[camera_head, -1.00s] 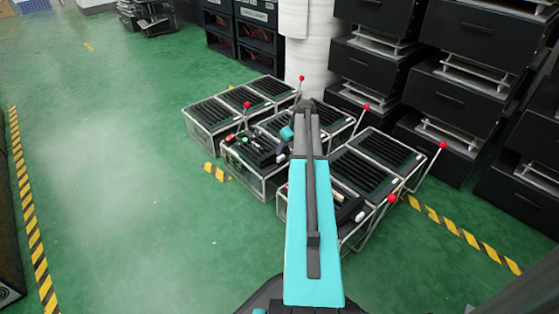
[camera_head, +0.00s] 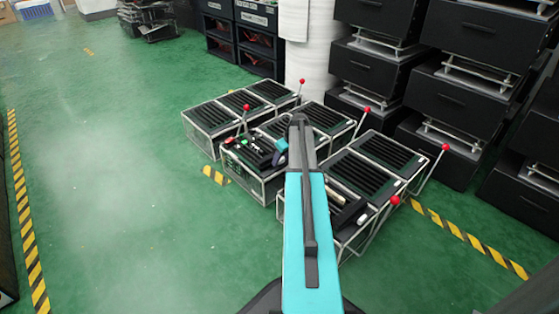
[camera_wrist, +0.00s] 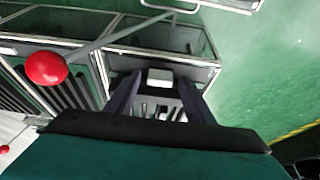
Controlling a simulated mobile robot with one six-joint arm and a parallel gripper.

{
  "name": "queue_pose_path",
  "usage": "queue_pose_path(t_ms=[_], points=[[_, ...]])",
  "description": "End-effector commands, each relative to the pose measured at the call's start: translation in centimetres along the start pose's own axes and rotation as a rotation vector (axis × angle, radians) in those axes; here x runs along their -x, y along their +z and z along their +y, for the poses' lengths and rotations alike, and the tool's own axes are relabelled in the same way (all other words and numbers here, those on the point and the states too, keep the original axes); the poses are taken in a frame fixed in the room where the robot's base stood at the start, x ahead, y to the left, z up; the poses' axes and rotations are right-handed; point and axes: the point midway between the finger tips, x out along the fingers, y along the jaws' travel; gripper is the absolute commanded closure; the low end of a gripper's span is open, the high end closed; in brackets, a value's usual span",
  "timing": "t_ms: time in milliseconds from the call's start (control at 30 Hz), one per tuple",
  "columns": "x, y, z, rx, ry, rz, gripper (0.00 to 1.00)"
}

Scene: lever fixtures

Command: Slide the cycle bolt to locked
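A control panel (camera_head: 252,147) with small red, green and white parts tops the near-left fixture in the head view. My gripper (camera_head: 281,152) is at its right end, partly hidden by my arm. In the wrist view my gripper (camera_wrist: 160,84) has two dark fingers standing apart. A pale block (camera_wrist: 160,77) shows between them, with gaps on both sides, apparently beyond the fingers. I cannot tell whether it is the cycle bolt, and I cannot pick the bolt out in the head view.
Slatted black boxes in metal frames (camera_head: 380,152) stand close together, with red-knobbed levers (camera_head: 366,109) rising from them. A red knob (camera_wrist: 46,68) is left of my fingers in the wrist view. Black drawer units (camera_head: 470,100) stand behind. Green floor (camera_head: 110,200) is clear at left.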

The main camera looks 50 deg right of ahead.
Motion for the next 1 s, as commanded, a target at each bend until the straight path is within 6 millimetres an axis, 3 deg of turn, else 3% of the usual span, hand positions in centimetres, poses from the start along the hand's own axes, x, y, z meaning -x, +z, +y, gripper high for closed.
queue_pose_path(t_ms=[33,267,567,1000], points=[[0.0,0.0,0.0,0.000,0.000,0.000,0.60],[0.0,0.0,0.0,0.000,0.000,0.000,0.99],[0.0,-0.6,0.0,0.000,-0.001,0.000,1.00],[-1.4,-4.3,0.1,0.001,0.000,0.000,1.00]])
